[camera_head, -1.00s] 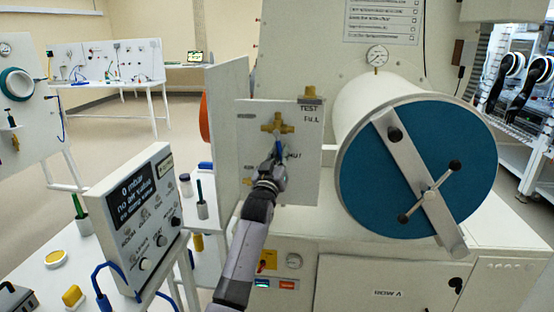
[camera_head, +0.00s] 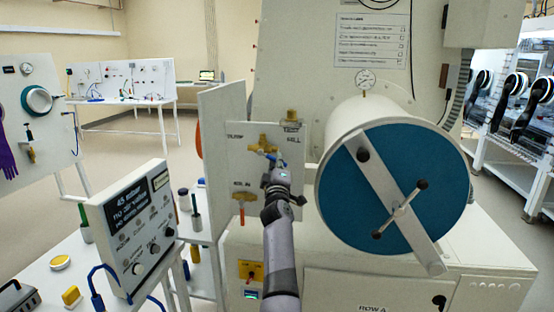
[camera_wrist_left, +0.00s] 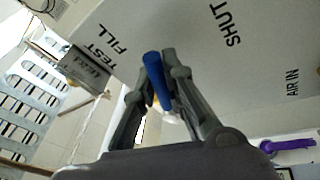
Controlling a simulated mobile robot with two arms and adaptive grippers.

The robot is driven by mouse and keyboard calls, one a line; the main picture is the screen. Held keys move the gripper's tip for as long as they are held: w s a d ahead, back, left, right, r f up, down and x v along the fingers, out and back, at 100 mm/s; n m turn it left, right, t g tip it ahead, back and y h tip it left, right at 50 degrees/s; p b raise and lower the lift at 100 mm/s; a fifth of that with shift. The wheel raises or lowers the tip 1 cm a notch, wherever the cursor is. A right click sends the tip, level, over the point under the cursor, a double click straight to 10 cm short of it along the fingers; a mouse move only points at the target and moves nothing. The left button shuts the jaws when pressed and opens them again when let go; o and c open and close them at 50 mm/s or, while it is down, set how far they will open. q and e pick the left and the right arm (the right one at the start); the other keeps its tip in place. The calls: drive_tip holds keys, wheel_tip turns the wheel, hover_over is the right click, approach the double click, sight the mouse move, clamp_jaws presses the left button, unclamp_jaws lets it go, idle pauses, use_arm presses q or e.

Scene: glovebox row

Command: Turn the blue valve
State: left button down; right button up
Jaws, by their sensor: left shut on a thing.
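The blue valve handle (camera_head: 272,157) sits on a brass valve body (camera_head: 262,143) on the white upright panel (camera_head: 240,175). It points down and to the right from the brass body. My left gripper (camera_head: 277,172) is shut on the handle, and my forearm covers part of the panel below. In the left wrist view the blue handle (camera_wrist_left: 153,76) is between the two grey fingers (camera_wrist_left: 155,80). The panel there reads TEST FILL, SHUT and AIR IN. My right gripper is not in view.
A large cylinder with a blue door (camera_head: 395,185) and clamp bar stands just right of my gripper. A control box with a screen (camera_head: 130,205) is on the bench at left. A second valve with an orange handle (camera_head: 243,205) is lower left on the panel.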

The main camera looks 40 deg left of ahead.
use_arm(q)
drive_tip(key=shift+w+d+r+n+g+p, duration=0.15)
drive_tip(key=shift+r+n+g+p, duration=0.15)
drive_tip(key=shift+r+n+p, duration=0.55)
drive_tip(key=shift+r+n+g+y+p, duration=0.15)
drive_tip(key=shift+n+g+y+p, duration=0.2)
drive_tip(key=shift+n+p, duration=0.7)
drive_tip(key=shift+n+b, duration=0.3)
drive_tip(key=shift+b, duration=0.05)
drive_tip(key=c, duration=1.9)
unclamp_jaws()
drive_tip(key=shift+s+d+f, duration=0.35)
drive_tip(key=shift+s+d, duration=0.05)
drive_tip(key=v, duration=0.6)
drive_tip(key=shift+s+r, duration=0.15)
drive_tip(key=shift+s, duration=0.05)
